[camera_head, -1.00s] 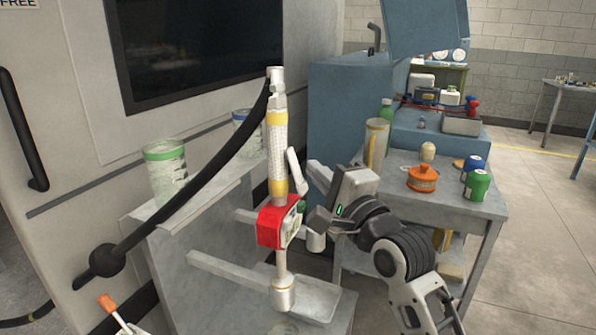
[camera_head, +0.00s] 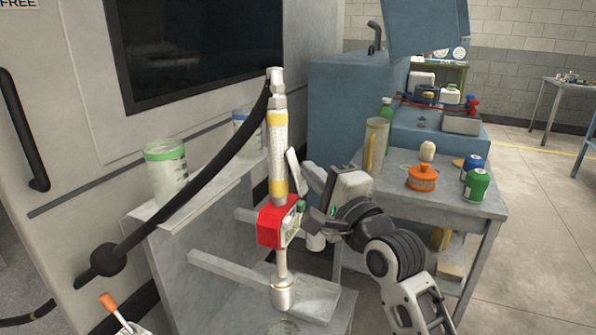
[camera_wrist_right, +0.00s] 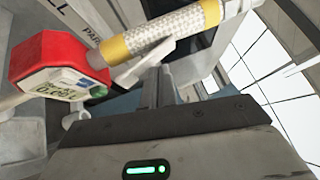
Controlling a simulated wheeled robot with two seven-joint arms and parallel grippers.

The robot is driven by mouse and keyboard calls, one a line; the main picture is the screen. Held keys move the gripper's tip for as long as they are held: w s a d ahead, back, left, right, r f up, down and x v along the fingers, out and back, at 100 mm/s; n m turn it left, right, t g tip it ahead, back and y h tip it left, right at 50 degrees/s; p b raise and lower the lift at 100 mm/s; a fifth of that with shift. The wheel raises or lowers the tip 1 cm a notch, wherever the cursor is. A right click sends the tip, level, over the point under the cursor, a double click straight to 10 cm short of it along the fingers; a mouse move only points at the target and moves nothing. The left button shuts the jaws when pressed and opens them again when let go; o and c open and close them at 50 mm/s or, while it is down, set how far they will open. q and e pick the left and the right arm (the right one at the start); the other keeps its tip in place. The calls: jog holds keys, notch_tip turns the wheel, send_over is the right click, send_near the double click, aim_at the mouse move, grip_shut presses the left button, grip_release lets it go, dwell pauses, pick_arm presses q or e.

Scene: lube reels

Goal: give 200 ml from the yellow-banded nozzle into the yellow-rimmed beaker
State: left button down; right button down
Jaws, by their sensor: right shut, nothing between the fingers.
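The yellow-banded nozzle (camera_head: 278,150) hangs upright from a black hose, with a red meter body (camera_head: 270,222) and a spout pointing down. Its meter also shows in the right wrist view (camera_wrist_right: 62,75), with a small display too blurred to read surely. A pale lever (camera_head: 293,170) stands out beside the grip. My right gripper (camera_head: 312,222) is shut and empty, close to the right side of the meter and lever; whether it touches cannot be told. A tall beaker with a yellowish rim (camera_head: 376,146) stands on the grey side table. My left gripper is out of view.
A green-rimmed beaker (camera_head: 165,172) and a blue-rimmed beaker (camera_head: 246,132) stand on the shelf behind the hose (camera_head: 170,215). An orange pot (camera_head: 422,178) and green can (camera_head: 477,187) share the side table (camera_head: 450,205).

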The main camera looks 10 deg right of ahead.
jog(key=shift+w+a+f, duration=0.15)
jog(key=shift+w+a, duration=0.15)
jog(key=shift+a, duration=0.2)
dwell(0.5)
dwell(0.3)
jog(key=shift+s+d+r+p, duration=0.2)
jog(key=shift+s+d+p, duration=0.15)
jog(key=shift+d, duration=0.1)
jog(key=shift+s+d+r+p, duration=0.15)
jog(key=shift+s+d+p, duration=0.05)
jog(key=shift+d+p, duration=0.2)
jog(key=s+d, duration=0.1)
jog(key=d+r+p, duration=0.1)
jog(key=s+d+p, duration=0.1)
jog(key=d, duration=0.1)
jog(key=shift+s+r, duration=0.3)
jog(key=shift+s, duration=0.05)
jog(key=shift+f, duration=0.1)
